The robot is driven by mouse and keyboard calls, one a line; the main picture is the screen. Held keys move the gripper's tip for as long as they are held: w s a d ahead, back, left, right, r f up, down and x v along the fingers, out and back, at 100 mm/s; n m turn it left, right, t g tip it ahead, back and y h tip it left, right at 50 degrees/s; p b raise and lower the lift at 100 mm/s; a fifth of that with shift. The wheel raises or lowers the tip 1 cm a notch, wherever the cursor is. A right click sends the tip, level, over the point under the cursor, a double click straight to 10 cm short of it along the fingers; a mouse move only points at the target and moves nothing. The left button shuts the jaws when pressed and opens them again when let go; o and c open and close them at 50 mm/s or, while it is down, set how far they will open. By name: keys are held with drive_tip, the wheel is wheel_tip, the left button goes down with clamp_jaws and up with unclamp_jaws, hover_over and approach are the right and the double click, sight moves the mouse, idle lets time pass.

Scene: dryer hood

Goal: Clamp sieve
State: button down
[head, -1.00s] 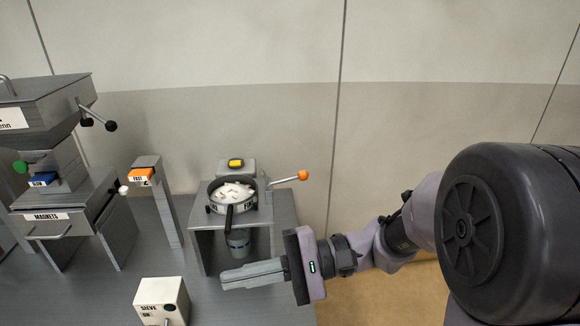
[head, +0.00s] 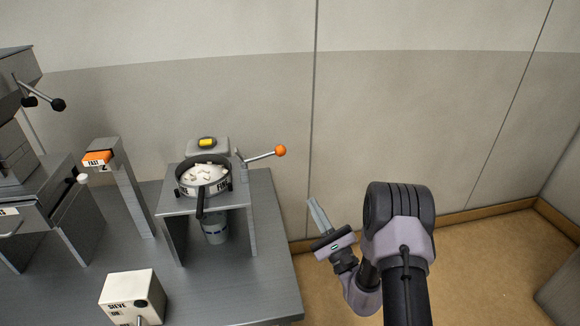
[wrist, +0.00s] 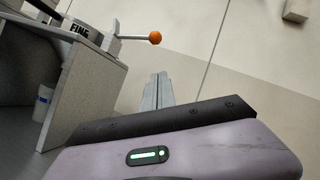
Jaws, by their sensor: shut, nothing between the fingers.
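The round sieve (head: 204,181) holds white pieces and sits on a grey stand (head: 247,184) in the head view. Its black handle (head: 200,205) points toward me. A clamp lever with an orange ball (head: 280,151) sticks out to the right of the sieve. My gripper (head: 313,202) is shut and empty, right of the stand and below the lever ball, apart from both. Its fingers (wrist: 157,90) also show in the wrist view.
A white sieve switch box (head: 132,297) stands at the table's front. A post with an orange "FAST" block (head: 97,158) and a machine with black-knobbed handles (head: 57,105) stand left. A grey container (head: 215,230) sits under the sieve.

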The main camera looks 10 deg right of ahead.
sight(280, 150)
drive_tip(key=r+p+x, duration=0.1)
drive_tip(key=x, duration=0.5)
drive_tip(key=s+a+p+x, duration=0.1)
drive_tip(key=p+x, duration=0.1)
drive_tip(key=x, duration=0.5)
drive_tip(key=shift+s+a+r, duration=0.15)
drive_tip(key=shift+s+r, duration=0.15)
drive_tip(key=shift+r, duration=0.1)
